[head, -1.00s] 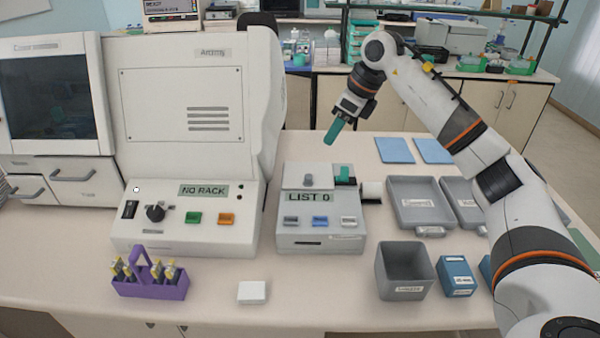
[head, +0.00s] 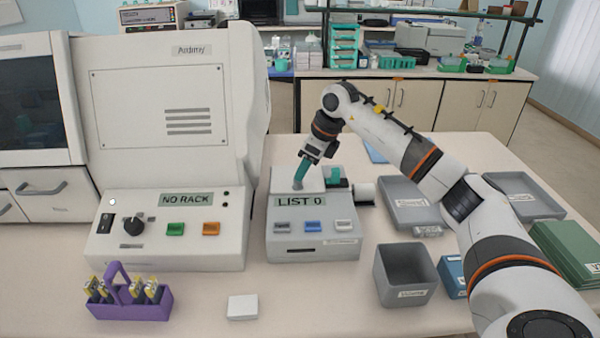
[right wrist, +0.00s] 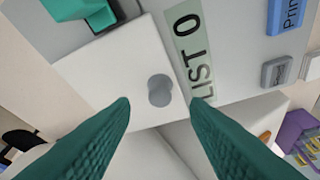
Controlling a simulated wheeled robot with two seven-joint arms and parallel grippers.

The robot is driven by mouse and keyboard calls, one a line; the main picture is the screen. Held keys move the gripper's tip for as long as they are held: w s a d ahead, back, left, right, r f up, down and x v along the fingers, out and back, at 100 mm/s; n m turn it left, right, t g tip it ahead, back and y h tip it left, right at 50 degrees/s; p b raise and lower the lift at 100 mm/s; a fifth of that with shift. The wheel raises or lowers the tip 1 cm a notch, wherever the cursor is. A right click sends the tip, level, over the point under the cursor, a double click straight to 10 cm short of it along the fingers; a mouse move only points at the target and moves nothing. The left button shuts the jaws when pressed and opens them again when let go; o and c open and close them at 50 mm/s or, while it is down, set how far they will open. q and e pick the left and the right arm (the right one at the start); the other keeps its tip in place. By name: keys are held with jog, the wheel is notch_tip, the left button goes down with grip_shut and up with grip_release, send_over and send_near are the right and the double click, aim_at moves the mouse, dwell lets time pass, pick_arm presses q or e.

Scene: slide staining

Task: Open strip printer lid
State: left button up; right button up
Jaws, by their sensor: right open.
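The strip printer (head: 310,248) is a grey box with a "LIST 0" display and three buttons on its front. Its pale lid (head: 285,178) lies on top, with a small round grey knob that shows in the right wrist view (right wrist: 160,90). My right gripper (head: 298,185) reaches down over the lid with its teal fingers close to the knob. In the right wrist view the open fingers (right wrist: 158,108) stand on either side of the knob, with nothing held. Whether they touch the lid cannot be told. My left gripper is out of view.
The large "NO RACK" machine (head: 170,245) stands just left of the printer. A purple slide rack (head: 140,305) and a white box (head: 242,307) lie in front. Grey trays (head: 405,205) and an open grey bin (head: 404,275) are at the right.

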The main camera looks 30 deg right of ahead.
jog(key=shift+x, duration=1.85)
grip_shut()
